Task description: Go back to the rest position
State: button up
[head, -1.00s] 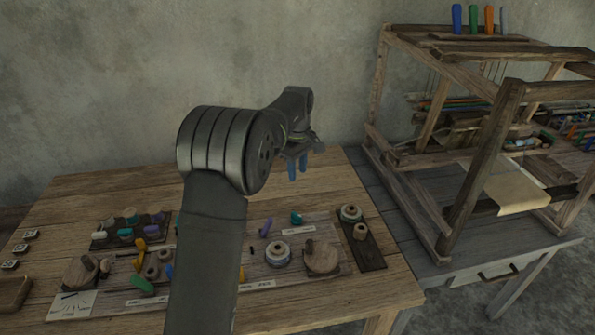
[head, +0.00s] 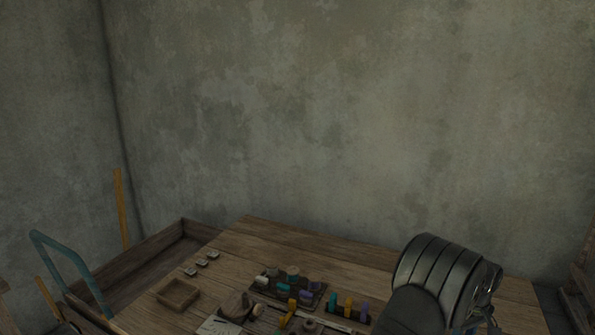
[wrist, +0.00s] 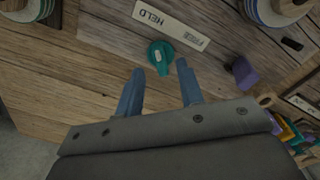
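A teal piece (wrist: 160,56) lies on the wooden table beyond the fingertips, under a white label strip (wrist: 172,22) with the word "HELD". A purple piece (wrist: 245,72) lies to the right of it. In the head view my arm's dark rounded joint stands at the lower right, and the gripper's fingers are mostly hidden or cut off there.
The wooden table (head: 262,234) carries a dark rack of colored spools (head: 290,285), a small wooden tray (head: 178,293) and small labeled tiles (head: 202,262). A wooden bin (head: 150,256) and a teal handle (head: 75,262) stand at the left. The table's back strip is clear.

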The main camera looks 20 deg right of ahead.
jog(key=shift+f, duration=1.45)
